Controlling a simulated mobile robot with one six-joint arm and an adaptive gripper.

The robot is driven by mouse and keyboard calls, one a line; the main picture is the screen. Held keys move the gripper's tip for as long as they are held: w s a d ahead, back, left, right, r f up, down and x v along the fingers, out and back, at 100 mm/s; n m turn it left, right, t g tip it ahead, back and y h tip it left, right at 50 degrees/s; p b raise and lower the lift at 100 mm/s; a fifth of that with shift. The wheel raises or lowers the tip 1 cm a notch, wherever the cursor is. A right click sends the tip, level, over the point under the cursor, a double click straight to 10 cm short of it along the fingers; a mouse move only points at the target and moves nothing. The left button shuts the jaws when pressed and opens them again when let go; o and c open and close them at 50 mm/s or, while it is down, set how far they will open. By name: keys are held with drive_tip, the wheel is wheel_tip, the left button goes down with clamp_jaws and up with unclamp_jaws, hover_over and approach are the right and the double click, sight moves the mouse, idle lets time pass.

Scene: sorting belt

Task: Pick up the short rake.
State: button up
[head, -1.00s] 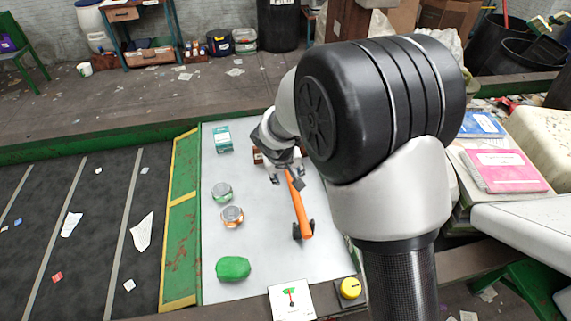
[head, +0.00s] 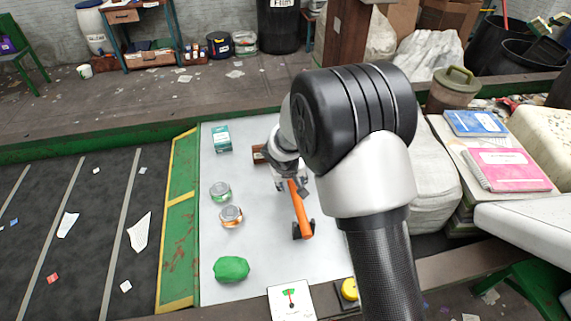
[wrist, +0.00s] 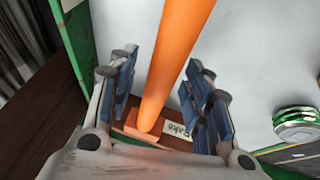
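The short rake has an orange handle (head: 301,208) and a dark head (head: 303,231) at its near end, on the right part of the pale tabletop (head: 255,240). My gripper (head: 291,186) is over the far part of the handle. In the wrist view the orange handle (wrist: 172,60) runs between the two open fingers, with a visible gap on each side. A brown block (wrist: 150,143) with a white label reading "Rake" (wrist: 178,130) lies by the handle's far end. Whether the handle rests on that block cannot be told. The rake's head is outside the wrist view.
Two cans (head: 220,192) (head: 231,217), a teal box (head: 222,138) and a green lump (head: 231,269) stand left of the rake. A gauge card (head: 291,301) and yellow button (head: 349,289) are at the near edge. A dark belt (head: 85,230) is on the left.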

clamp_jaws()
idle(0.3)
